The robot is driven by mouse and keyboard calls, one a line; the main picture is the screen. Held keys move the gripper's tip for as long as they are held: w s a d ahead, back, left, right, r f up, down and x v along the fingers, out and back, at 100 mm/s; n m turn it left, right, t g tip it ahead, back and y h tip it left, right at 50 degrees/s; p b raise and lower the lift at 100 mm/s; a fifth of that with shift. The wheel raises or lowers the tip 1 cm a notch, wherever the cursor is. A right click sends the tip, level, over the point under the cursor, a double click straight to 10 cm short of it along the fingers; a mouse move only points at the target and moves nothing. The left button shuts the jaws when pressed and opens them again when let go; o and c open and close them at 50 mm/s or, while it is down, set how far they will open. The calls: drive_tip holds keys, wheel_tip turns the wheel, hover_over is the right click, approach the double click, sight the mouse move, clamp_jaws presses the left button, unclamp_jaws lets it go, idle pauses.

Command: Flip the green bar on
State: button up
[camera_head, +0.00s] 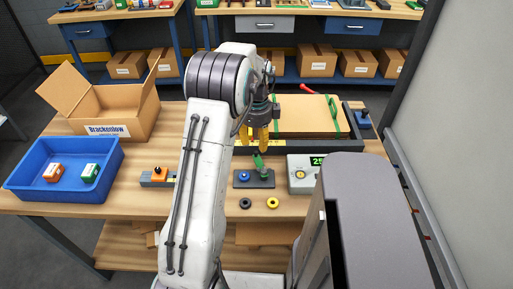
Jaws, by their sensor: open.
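A small green bar (259,161) stands tilted on a dark grey control box (254,180) at the middle of the bench. A blue knob (243,177) sits beside it on the same box. My gripper (256,147), with yellow fingers pointing down, is open just above and behind the green bar. The fingertips look close to the top of the bar; I cannot tell whether they touch it.
A device with a green display (303,173) stands right of the control box. Behind is a dark tray with tan sheets (301,116) and a green strap (334,112). A blue bin (62,193), an open carton (107,130) and an orange-knobbed box (158,176) are left.

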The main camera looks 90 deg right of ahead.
wheel_tip(320, 180, up, 8)
drive_tip(key=shift+f, duration=0.2)
idle(0.4)
